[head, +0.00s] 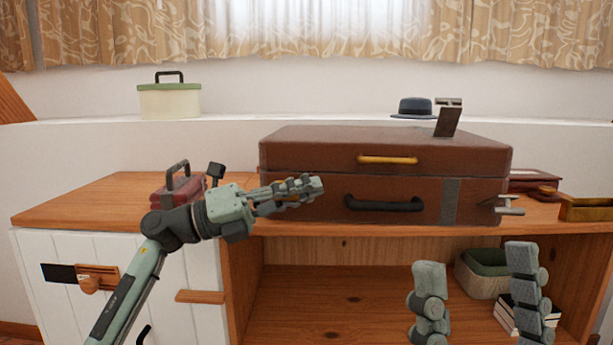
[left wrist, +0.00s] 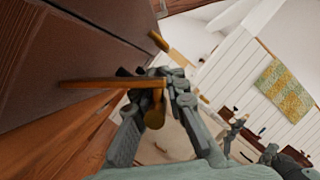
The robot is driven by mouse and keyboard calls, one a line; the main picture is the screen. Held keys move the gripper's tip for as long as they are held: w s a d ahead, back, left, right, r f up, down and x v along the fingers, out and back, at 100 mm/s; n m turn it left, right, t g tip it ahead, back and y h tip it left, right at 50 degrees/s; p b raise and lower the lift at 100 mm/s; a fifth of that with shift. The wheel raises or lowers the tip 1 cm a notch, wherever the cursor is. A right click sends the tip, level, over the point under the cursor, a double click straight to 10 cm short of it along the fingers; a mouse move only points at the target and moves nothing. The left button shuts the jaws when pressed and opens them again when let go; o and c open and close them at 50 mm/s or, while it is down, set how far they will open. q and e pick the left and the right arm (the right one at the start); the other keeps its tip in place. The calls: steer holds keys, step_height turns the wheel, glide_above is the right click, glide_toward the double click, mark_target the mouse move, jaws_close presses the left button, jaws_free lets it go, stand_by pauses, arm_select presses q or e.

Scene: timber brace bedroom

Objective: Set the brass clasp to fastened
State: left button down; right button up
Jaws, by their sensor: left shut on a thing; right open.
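A brown suitcase (head: 310,150) lies closed-looking on the wooden cabinet top, with a black handle (head: 384,204) on its front. A brass bar (head: 388,160) runs along the lid's front edge. My left gripper (head: 312,187) is at the suitcase's front left. In the left wrist view, it (left wrist: 165,82) is shut on the brass clasp (left wrist: 155,114), whose long brass part (left wrist: 105,83) reaches towards the suitcase. The fingers hide part of the clasp. Another brass piece (left wrist: 158,41) shows above. My right gripper (head: 478,268) is open and empty, low in front of the shelf.
A raised dark plate (head: 447,121) stands at the lid's right, and silver metal bars (head: 509,204) jut from the suitcase's right front. A red box (head: 178,188) stands behind my left arm. A brass tray (head: 587,211) is at far right. The lower shelf holds a basket (head: 480,281).

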steer(key=w+a+f+n+g+h+p, duration=0.1)
steer(key=w+a+f+g+p, duration=0.15)
steer(key=w+f+g, duration=0.2)
steer(key=w+a+f+g+h+p, duration=0.1)
steer(key=w+a+f+g+p, duration=0.1)
steer(key=w+f+g+p, duration=0.3)
steer(key=d+f+g+h, duration=0.2)
steer(key=d+f+g, duration=0.15)
steer(key=f, duration=0.25)
steer(key=d+f+g+h, duration=0.2)
steer(key=d+f+g, duration=0.15)
steer(key=f, duration=0.25)
arm_select(q)
steer(key=n+p, duration=0.1)
steer(key=n, duration=0.1)
steer(key=w+r+n+y+p, duration=0.1)
steer(key=n+p, duration=0.1)
steer(key=w+n+t+y+p, duration=0.1)
steer(key=p, duration=0.1)
steer(key=shift+w+r+n, duration=0.1)
steer(key=shift+r+n, duration=0.2)
steer(key=shift+n, duration=0.1)
steer(key=shift+p, duration=0.35)
arm_select(e)
steer(key=s+d+f+m+g+h, duration=0.2)
steer(key=s+d+f+g+h, duration=0.2)
steer(key=s+d+f+g, duration=0.6)
steer(key=shift+s+d+f+h, duration=0.3)
steer(key=shift+s+d+f, duration=1)
steer(key=shift+f, duration=0.5)
